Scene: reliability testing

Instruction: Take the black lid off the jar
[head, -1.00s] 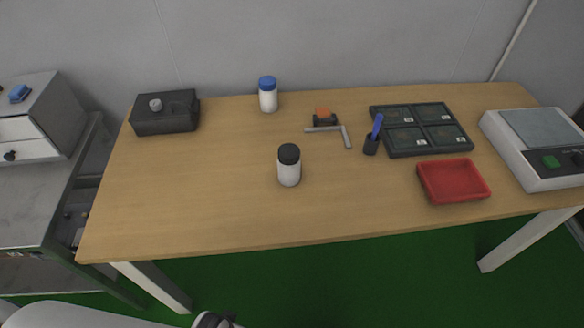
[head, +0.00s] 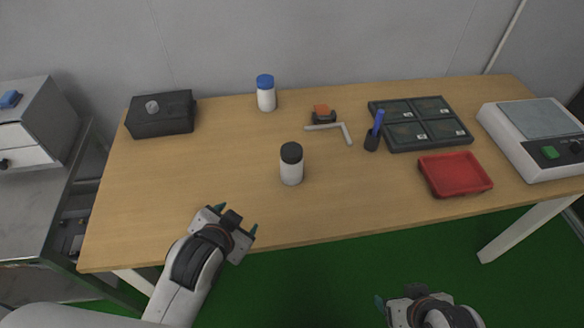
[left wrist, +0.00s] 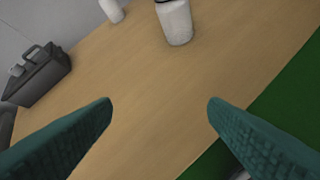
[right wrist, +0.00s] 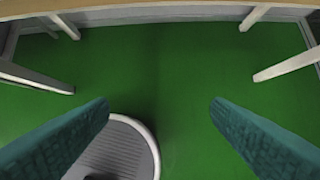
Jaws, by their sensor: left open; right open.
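The white jar (head: 291,174) stands upright near the middle of the wooden table, with the black lid (head: 291,152) on top. In the left wrist view the jar (left wrist: 175,24) is at the top, its lid mostly cut off by the frame edge. My left gripper (head: 237,219) is open and empty over the table's front edge, in front of the jar and to its left. My right gripper (head: 394,303) is open and empty, low in front of the table.
A white jar with a blue lid (head: 266,93) stands at the back. A black box (head: 160,113) is at the back left. An L-shaped grey bar (head: 345,134), a dark divided tray (head: 398,148), a red tray (head: 425,182) and a scale (head: 510,147) lie to the right. The front left table is clear.

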